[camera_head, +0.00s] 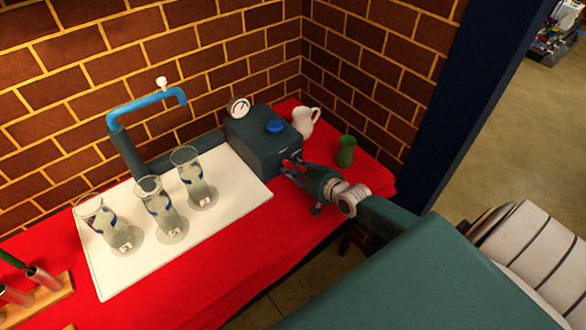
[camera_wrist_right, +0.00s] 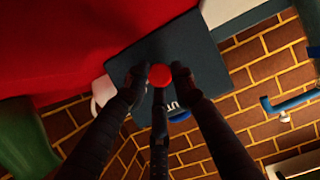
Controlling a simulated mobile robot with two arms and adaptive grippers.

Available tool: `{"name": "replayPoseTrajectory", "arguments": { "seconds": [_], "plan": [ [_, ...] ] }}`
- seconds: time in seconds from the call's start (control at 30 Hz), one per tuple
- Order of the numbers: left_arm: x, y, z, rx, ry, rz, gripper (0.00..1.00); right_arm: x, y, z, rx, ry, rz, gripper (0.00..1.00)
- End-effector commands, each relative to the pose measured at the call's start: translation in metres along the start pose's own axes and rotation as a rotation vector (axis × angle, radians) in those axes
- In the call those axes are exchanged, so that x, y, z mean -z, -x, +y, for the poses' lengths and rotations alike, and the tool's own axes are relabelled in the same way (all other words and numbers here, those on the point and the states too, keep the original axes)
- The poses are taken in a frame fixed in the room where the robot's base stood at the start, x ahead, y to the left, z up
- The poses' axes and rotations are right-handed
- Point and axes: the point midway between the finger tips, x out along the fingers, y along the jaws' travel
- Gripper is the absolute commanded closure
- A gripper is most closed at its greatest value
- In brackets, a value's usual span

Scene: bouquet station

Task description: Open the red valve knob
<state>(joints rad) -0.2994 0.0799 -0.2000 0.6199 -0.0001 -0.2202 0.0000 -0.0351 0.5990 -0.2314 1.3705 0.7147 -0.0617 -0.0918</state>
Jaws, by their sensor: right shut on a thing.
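The red valve knob (camera_wrist_right: 160,76) is round and sits on the side of a dark grey-blue box (camera_wrist_right: 190,50). In the wrist view it lies between the two fingertips of my right gripper, which is shut on it. In the head view the box (camera_head: 252,142) stands at the back of the table, and my right gripper (camera_head: 290,170) reaches its front right side from the right. The knob is mostly hidden there by the fingers. How far the knob is turned cannot be told. My left gripper is out of view.
The box carries a blue knob (camera_head: 275,126) and a gauge (camera_head: 239,107). A white pitcher (camera_head: 304,122) and a green vase (camera_head: 346,152) stand to its right. Brick walls close the back.

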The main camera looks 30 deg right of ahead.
Motion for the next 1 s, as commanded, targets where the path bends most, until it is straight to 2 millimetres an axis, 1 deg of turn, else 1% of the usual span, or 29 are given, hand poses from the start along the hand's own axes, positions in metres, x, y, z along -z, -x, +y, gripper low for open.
{"name": "replayPoseTrajectory", "arguments": {
  "seconds": [0.07, 0.1, 0.17, 0.2, 0.47, 0.57, 0.67, 1.0],
  "plan": [
    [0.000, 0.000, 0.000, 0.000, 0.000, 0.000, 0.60, -0.004, 0.000, -0.001, 0.000, -0.002, -0.007, 1.00],
    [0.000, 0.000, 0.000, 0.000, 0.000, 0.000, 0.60, -0.004, 0.000, -0.001, 0.000, -0.002, -0.007, 0.72],
    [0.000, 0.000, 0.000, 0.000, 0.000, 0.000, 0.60, -0.004, 0.000, -0.001, 0.000, -0.001, -0.007, 0.60],
    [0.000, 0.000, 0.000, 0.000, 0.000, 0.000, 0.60, -0.004, 0.000, -0.001, 0.000, -0.001, -0.006, 0.57],
    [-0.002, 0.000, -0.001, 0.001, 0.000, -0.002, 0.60, -0.002, 0.001, 0.000, 0.000, 0.000, -0.003, 0.57],
    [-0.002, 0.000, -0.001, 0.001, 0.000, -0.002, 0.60, -0.003, 0.006, 0.000, 0.000, -0.001, -0.004, 0.57],
    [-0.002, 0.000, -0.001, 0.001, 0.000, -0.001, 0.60, -0.003, 0.019, -0.001, 0.001, 0.000, -0.003, 0.57],
    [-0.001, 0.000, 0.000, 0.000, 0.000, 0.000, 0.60, -0.004, 0.090, -0.001, 0.001, 0.000, -0.007, 0.57]
  ]
}}
